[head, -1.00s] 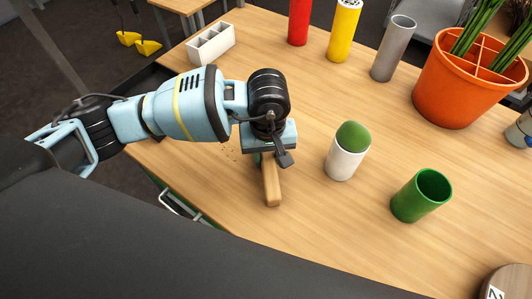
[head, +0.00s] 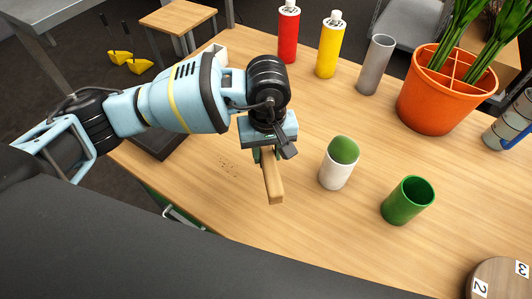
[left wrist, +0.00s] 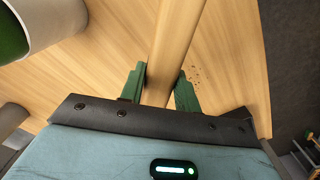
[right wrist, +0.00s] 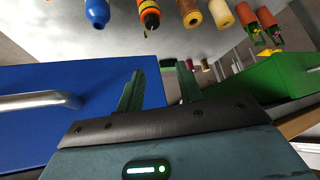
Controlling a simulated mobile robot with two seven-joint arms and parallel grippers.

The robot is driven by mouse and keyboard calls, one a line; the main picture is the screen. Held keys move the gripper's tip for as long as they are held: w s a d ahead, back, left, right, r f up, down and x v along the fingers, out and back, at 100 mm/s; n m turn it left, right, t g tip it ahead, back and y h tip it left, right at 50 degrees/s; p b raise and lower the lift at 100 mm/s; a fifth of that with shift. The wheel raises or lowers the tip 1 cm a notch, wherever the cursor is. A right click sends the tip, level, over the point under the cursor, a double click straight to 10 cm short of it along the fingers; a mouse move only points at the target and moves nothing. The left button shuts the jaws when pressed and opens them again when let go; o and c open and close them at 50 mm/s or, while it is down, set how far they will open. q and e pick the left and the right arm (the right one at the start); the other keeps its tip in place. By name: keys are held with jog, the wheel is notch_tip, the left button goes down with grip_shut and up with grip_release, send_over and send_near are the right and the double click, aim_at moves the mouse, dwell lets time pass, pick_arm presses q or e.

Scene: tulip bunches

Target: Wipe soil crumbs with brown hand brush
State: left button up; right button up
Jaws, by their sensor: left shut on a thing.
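In the head view my left gripper (head: 265,153) is shut on the wooden handle of the brown hand brush (head: 274,188), just above or at the table. In the left wrist view the brush handle (left wrist: 176,50) runs between the two green fingers of the left gripper (left wrist: 163,88). The bristles are not visible. Soil crumbs (head: 228,167) lie scattered on the table left of the brush; they also show in the left wrist view (left wrist: 197,77). My right gripper (right wrist: 158,88) shows only in the right wrist view, with its fingers apart and nothing between them.
Red (head: 288,33) and yellow (head: 329,47) bottles, a grey cylinder (head: 376,66) and an orange divided pot (head: 436,98) stand farther back. The front middle table is clear.

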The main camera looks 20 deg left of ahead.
dwell(0.4)
pick_arm(q)
jog(key=s+a+r+m, duration=0.4)
jog(key=s+a, duration=0.4)
jog(key=a, duration=0.2)
jog(key=shift+m, duration=0.7)
jog(key=shift+w+r, duration=0.1)
